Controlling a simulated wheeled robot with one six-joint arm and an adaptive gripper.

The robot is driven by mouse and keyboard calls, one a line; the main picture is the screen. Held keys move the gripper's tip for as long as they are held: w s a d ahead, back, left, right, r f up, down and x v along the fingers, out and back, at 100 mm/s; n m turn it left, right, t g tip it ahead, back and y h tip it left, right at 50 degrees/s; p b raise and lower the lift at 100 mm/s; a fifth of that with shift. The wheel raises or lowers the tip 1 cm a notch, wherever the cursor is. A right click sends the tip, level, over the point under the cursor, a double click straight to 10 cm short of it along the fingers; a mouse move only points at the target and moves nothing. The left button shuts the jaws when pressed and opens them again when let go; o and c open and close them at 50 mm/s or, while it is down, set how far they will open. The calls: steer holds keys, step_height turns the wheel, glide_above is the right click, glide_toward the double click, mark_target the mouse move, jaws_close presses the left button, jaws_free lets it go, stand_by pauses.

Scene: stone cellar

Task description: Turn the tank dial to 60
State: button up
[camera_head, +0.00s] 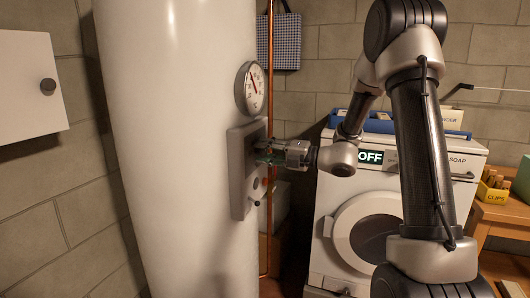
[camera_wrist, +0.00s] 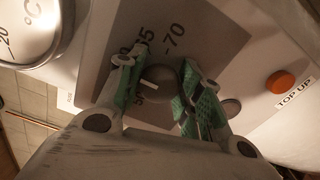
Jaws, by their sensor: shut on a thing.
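The tank (camera_head: 180,140) is a tall white cylinder at the left of the head view. A grey control panel (camera_head: 239,190) is fixed to its side. The dial (camera_wrist: 158,84) is a dark round knob with a pale pointer line, seen in the wrist view. Scale marks including 70 and what looks like 65 and 50 show around it; others are hidden by the fingers. My gripper (camera_head: 266,152) is at the panel, and in the wrist view its green-padded fingers (camera_wrist: 155,95) are shut on the dial, one on each side. The exact pointer reading is unclear.
A round thermometer gauge (camera_head: 250,88) sits above the panel. An orange button (camera_wrist: 280,82) labelled TOP UP is right of the dial in the wrist view. A copper pipe (camera_head: 270,70) runs beside the tank. A washing machine (camera_head: 335,235) stands to the right.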

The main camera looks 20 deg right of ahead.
stand_by(0.3)
steer(key=o, duration=1)
steer(key=shift+o, duration=0.2)
steer(key=v, duration=1.2)
